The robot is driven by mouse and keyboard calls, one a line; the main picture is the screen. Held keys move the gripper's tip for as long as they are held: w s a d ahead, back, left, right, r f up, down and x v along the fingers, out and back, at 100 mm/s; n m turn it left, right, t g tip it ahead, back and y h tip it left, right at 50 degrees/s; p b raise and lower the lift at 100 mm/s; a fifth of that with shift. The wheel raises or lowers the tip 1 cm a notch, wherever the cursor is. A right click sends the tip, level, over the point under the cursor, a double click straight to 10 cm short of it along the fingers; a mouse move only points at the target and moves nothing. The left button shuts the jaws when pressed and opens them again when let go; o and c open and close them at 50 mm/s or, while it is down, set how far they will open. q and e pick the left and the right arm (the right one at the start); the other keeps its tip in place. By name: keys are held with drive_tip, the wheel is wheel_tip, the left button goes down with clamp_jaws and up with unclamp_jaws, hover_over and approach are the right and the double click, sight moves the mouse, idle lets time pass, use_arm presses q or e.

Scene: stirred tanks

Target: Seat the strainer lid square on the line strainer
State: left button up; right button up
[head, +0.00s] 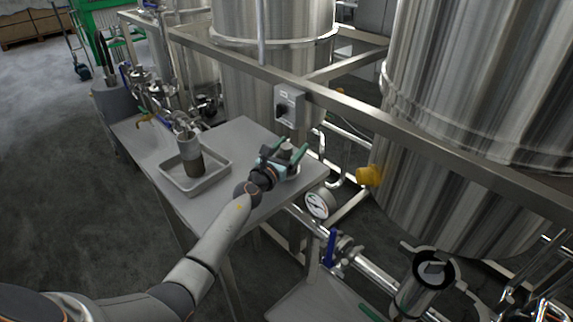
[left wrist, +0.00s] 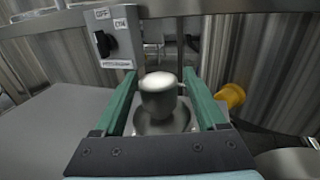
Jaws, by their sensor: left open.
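The strainer lid appears to be the grey metal disc with an upright round knob (head: 288,147) on the right end of the steel table. In the left wrist view its knob (left wrist: 160,98) stands between the green fingers. My left gripper (head: 285,153) is open around the knob, with a gap on each side. The line strainer (head: 432,272) seems to be the angled metal body with an open, dark-rimmed mouth at the lower right. A green strip at the bottom edge may be a finger of my right gripper (head: 375,313); its jaws cannot be made out.
A grey tray (head: 222,172) holding a cylinder (head: 190,156) stands left of the lid. A steel frame rail with a switch box (head: 289,105) runs behind. A pressure gauge (head: 318,204), blue-handled valve (head: 330,248) and piping lie between table and strainer. Large tanks (head: 490,90) stand behind.

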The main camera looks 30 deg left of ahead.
use_arm(q)
clamp_jaws()
idle(0.6)
drive_tip(key=shift+r, duration=0.1)
